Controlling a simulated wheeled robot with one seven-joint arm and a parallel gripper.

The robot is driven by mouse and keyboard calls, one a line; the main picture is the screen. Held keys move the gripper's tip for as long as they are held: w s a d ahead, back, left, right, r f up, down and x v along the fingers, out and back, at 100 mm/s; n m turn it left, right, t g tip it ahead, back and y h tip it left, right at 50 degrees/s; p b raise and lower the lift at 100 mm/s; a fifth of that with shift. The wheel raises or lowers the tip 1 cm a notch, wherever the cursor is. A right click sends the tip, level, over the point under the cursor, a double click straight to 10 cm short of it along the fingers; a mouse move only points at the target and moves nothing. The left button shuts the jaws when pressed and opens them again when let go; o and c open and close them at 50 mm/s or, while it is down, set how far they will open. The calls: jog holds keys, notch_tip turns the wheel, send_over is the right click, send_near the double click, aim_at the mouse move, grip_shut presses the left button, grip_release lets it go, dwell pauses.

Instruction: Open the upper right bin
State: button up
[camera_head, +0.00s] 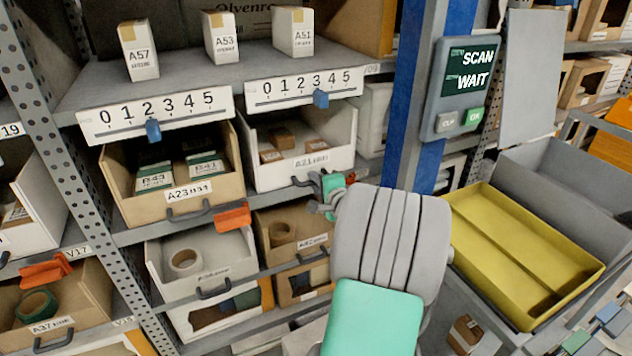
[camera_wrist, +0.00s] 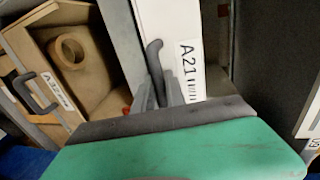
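The upper right bin (camera_head: 341,150) is a white open-top bin labelled A21 on the upper shelf level, under the right-hand 0–5 scale. It holds several small brown boxes. Its dark handle (camera_head: 300,182) is on the front face; the handle also shows in the wrist view (camera_wrist: 154,58), beside the A21 label (camera_wrist: 190,70). My gripper (camera_head: 322,188) is at the right end of this handle. In the wrist view its grey fingers (camera_wrist: 160,92) lie close on both sides of the handle and look shut on it. The bin front sits about at the shelf edge.
Left of it is a brown bin (camera_head: 207,190) labelled A23. Below are a white bin with a tape roll (camera_head: 186,261) and a brown bin (camera_head: 262,240). A blue post (camera_head: 408,100) with a scan display (camera_head: 466,85) and a yellow tray (camera_head: 520,255) stand right.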

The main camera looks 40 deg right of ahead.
grip_shut()
jog(key=shift+s, duration=0.1)
dwell(1.0)
